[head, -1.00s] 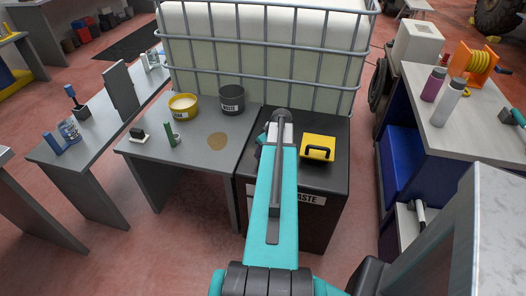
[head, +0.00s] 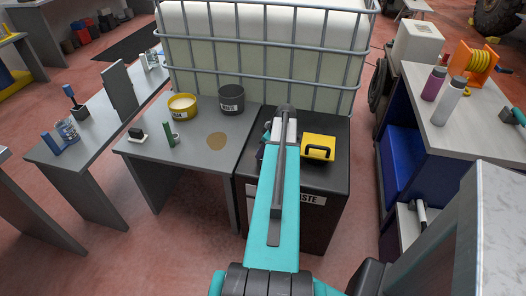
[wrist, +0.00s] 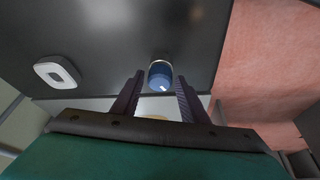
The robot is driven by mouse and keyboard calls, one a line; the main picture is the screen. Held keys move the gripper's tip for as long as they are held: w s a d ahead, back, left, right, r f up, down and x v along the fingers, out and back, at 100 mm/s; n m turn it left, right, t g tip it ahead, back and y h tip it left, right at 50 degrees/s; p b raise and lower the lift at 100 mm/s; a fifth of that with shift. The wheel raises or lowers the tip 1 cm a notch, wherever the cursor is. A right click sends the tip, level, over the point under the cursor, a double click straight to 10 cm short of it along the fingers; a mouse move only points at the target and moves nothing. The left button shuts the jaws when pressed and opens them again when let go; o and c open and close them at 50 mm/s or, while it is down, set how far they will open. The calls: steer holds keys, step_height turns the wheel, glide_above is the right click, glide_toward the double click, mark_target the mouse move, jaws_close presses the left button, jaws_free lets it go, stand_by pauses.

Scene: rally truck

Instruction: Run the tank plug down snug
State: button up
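In the wrist view my gripper (wrist: 160,77) is open, with its two dark fingers apart. A short round blue piece (wrist: 160,76) shows between the fingertips, with a gap to each finger; it may be the tank plug, but I cannot tell for sure. It shows against a dark grey surface (wrist: 120,30). In the head view my arm covers most of the gripper, over the left part of the dark waste cabinet (head: 335,190). No plug can be made out there.
A yellow box with a black handle (head: 318,147) sits on the cabinet, close right of my arm. The caged white tank (head: 260,45) stands behind. A grey table (head: 195,150) at left holds a yellow bowl (head: 183,106) and a dark waste tub (head: 231,98).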

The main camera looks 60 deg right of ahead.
steer(key=c, duration=0.6)
steer(key=shift+a, duration=0.1)
steer(key=shift+m+h, duration=0.3)
steer(key=shift+m, duration=0.5)
steer(key=shift+a, duration=0.1)
steer(key=shift+m+b, duration=0.3)
steer(key=shift+m, duration=0.1)
steer(key=shift+m+h, duration=0.3)
steer(key=shift+m, duration=0.2)
steer(key=shift+a, duration=0.1)
